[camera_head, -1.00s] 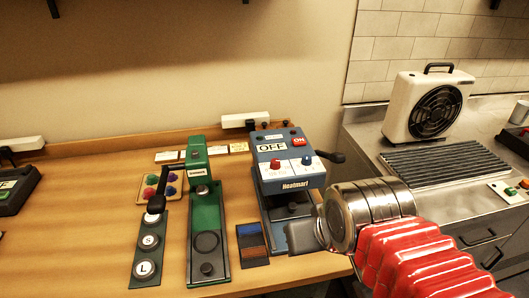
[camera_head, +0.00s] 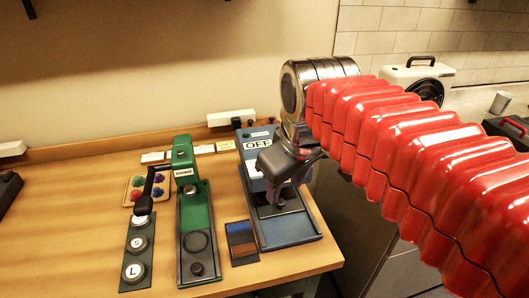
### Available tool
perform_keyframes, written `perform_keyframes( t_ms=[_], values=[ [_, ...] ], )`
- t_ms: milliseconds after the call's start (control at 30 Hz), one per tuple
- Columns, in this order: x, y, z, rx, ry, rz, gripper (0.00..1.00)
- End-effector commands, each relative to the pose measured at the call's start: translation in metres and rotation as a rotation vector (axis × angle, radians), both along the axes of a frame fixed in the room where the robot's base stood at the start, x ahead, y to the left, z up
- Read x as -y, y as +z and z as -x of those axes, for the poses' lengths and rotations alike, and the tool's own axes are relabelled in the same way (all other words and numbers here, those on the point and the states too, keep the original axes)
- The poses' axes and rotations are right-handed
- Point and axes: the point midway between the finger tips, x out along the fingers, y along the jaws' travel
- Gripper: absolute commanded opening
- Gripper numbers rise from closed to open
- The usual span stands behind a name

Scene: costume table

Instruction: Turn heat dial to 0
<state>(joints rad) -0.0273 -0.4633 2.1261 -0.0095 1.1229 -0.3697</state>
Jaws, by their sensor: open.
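The blue heat press (camera_head: 290,229) stands at the right end of the wooden table. Its control box has a white display reading OFF (camera_head: 258,144). My gripper (camera_head: 282,178) is open, in front of the right part of that control box and above the press base. The gripper and wrist cover the red and blue dials, so I cannot see the heat dial or its setting now. I cannot tell whether the fingers touch the box.
A green press (camera_head: 199,215) stands to the left, beside a dark strip with round S and L buttons (camera_head: 136,245). A small blue and brown swatch card (camera_head: 241,242) lies between the presses. A white fan heater (camera_head: 418,80) stands on the counter behind my arm.

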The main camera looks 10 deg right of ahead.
Motion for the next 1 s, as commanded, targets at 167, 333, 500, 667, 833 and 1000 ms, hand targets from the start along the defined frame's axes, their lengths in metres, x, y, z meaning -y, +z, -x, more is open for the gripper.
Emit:
perform_keyframes(
  t_ms=[167,333,500,667,833,1000],
  values=[
    [0.0,0.025,-0.035,-0.059,0.158,0.054,0.41],
    [0.0,0.044,-0.068,-0.114,0.316,0.098,0.41],
    [0.0,0.058,-0.1,-0.168,0.476,0.132,0.41],
    [0.001,0.066,-0.129,-0.215,0.629,0.157,0.41],
    [0.001,0.071,-0.16,-0.263,0.793,0.175,0.41],
    [0.001,0.071,-0.184,-0.303,0.94,0.183,0.41]
  ],
)
